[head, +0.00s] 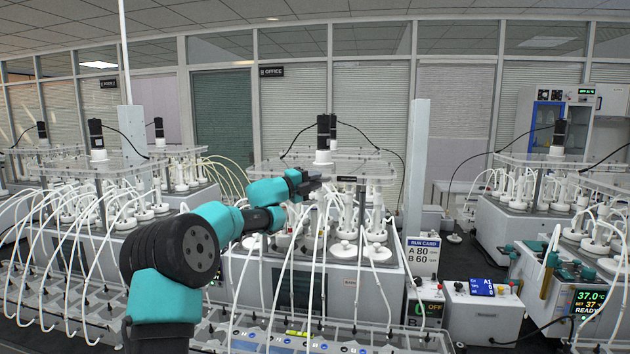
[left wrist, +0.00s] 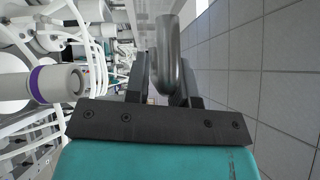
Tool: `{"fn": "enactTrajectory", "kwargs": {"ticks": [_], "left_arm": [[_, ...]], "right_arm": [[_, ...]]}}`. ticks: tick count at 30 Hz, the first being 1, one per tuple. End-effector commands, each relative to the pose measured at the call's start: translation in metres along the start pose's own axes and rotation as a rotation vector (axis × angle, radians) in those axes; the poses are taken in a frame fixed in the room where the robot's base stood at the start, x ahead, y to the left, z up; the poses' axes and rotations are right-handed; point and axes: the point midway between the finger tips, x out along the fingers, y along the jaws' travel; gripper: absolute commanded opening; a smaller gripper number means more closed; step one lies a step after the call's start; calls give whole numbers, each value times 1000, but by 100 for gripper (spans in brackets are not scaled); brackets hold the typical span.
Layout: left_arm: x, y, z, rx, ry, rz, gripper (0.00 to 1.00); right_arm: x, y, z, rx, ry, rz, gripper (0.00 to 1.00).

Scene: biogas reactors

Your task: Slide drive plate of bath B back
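The middle bath (head: 345,265) is a white cabinet with white-capped vessels and tubes on it. Its clear drive plate (head: 375,168) lies above the vessels, with a black motor (head: 323,130) on top. I cannot read a bath letter on it. My left gripper (head: 318,182) is at the plate's front edge, left of a small dark label (head: 348,179). In the left wrist view a grey metal bar (left wrist: 167,55) with a rounded end lies between the two dark fingers. The fingers are apart; whether they press on the bar I cannot tell. My right gripper does not show.
White tubes (head: 280,255) arch down in front of the bath to a low rack (head: 300,335). A run card (head: 422,255) reading A 80, B 60 and a control box (head: 485,310) stand to the right. More baths with clear plates stand on the left and right.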

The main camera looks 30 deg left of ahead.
Motion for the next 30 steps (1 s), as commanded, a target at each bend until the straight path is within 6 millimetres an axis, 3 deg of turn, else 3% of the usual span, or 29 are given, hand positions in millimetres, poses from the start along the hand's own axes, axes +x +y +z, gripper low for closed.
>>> {"fn": "enactTrajectory", "kwargs": {"ticks": [10, 14, 18, 30], "left_arm": [[2, -28, 4, 5, -1, -5, 24], [2, -42, 3, 6, -2, -9, 50], [-3, -46, -5, 6, -1, -12, 63], [-25, -58, -42, 6, 5, -14, 73]], "right_arm": [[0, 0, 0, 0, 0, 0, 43], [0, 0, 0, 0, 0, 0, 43], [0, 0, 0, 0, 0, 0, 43], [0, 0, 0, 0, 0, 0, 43]]}}
